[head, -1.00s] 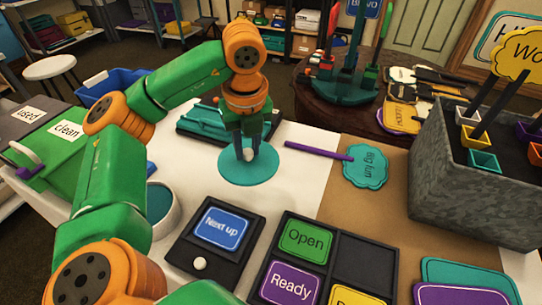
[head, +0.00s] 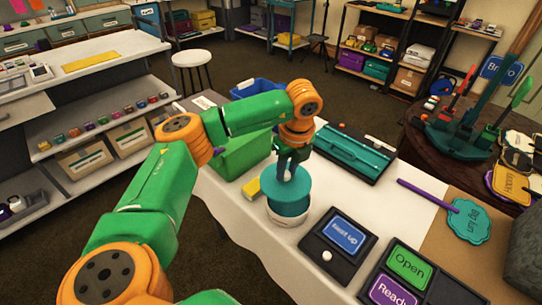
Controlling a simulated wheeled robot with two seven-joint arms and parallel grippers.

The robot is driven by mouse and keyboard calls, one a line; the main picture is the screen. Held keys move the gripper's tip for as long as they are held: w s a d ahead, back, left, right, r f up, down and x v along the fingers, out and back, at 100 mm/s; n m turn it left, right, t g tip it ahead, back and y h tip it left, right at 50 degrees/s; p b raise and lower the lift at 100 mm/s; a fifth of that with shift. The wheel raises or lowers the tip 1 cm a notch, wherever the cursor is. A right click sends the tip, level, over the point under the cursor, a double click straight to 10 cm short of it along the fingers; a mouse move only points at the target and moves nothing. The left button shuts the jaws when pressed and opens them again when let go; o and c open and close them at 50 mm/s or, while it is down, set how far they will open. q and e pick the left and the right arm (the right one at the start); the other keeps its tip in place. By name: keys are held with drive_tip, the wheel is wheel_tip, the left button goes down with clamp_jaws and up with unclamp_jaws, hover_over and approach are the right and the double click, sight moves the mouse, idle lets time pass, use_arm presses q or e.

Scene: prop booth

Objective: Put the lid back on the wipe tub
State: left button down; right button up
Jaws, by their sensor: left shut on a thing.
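The teal round lid (head: 272,186) is in the head view, with a small pale knob in its middle. My left gripper (head: 288,171) points down and is shut on the knob. The wipe tub (head: 287,221), white outside and teal inside, stands on the white table near its left edge. The lid is over the far part of the tub's opening. The near part of the teal inside shows below the lid. I cannot tell whether lid and rim touch. My right gripper is out of view.
A black "Next up" panel (head: 323,255) is close on the right. A teal and black case (head: 352,150) lies behind, on the right.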

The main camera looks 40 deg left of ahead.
sight(292, 180)
use_arm(q)
drive_tip(key=f+b, duration=0.1)
drive_tip(key=w+d+f+b, duration=0.1)
drive_tip(key=shift+w+f, duration=0.25)
drive_tip(key=shift+f, duration=0.1)
drive_tip(key=f+b, duration=0.2)
drive_tip(key=f, duration=0.1)
drive_tip(key=shift+s+a+f+b, duration=0.1)
drive_tip(key=shift+s+b, duration=0.1)
drive_tip(key=shift+b, duration=0.15)
drive_tip(key=shift+f+b, duration=0.3)
drive_tip(key=shift+f, duration=0.15)
drive_tip(key=shift+w, duration=0.1)
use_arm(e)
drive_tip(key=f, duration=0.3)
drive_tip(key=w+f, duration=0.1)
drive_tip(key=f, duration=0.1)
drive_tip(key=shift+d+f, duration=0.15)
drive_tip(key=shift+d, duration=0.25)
use_arm(q)
drive_tip(key=shift+r, duration=0.1)
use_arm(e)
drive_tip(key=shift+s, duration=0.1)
use_arm(q)
drive_tip(key=shift+f, duration=0.2)
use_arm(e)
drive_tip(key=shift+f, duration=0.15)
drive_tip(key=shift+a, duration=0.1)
